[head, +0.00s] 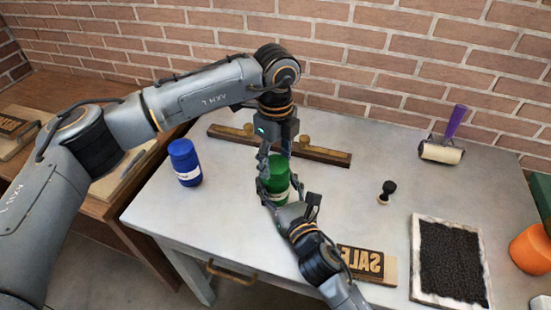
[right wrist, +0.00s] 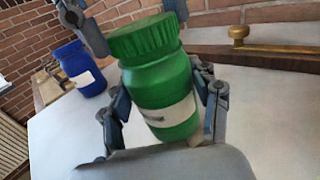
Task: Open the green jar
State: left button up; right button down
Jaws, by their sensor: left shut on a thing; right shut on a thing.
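The green jar (head: 275,182) stands near the middle of the grey table, with its ribbed green lid (right wrist: 142,37) on top. In the right wrist view the jar (right wrist: 160,95) fills the middle and shows a white label low on its side. My left gripper (head: 277,160) comes down from above and is shut on the lid. My right gripper (head: 287,200) comes from the front and is shut on the jar's body, one finger on each side. The fingers hide part of the jar in the head view.
A blue jar (head: 185,162) stands to the left. A wooden bar with brass knobs (head: 325,153) lies behind the green jar. A SALE block (head: 372,264), a small stamp (head: 386,191), a black inking tray (head: 417,285) and a purple-handled roller (head: 440,152) are to the right.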

aim_at(276, 164)
pick_arm(q)
jog(key=shift+r, duration=1)
jog(key=shift+r, duration=2)
pick_arm(e)
jog(key=shift+c, duration=1.3)
grip_release()
